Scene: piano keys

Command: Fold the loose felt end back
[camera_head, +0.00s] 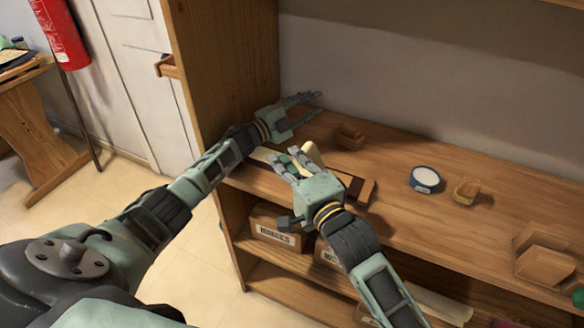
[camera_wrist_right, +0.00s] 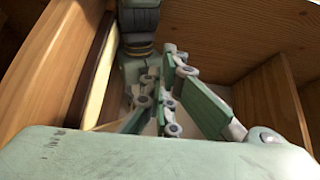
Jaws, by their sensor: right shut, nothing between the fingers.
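A long, low wooden piece with a cream strip and a dark red-brown strip lies along the front edge of the shelf top; its dark part (camera_head: 354,187) shows right of my right gripper. In the wrist view the dark strip (camera_wrist_right: 93,80) runs beside the cream strip (camera_wrist_right: 102,88). I cannot tell which part is the loose felt end. A small cream piece (camera_head: 312,152) stands up behind my right gripper's fingers. My right gripper (camera_head: 290,161) is shut and empty over the wooden piece. My left gripper (camera_head: 318,104) is open and empty, farther back near the side panel.
On the shelf top (camera_head: 400,150) are a small wooden block (camera_head: 350,136), a round blue-rimmed tin (camera_head: 425,179), a small wooden holder (camera_head: 466,191) and a larger wooden box (camera_head: 543,256). An upright side panel (camera_head: 225,70) stands at the left. Labelled boxes (camera_head: 278,228) sit below.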

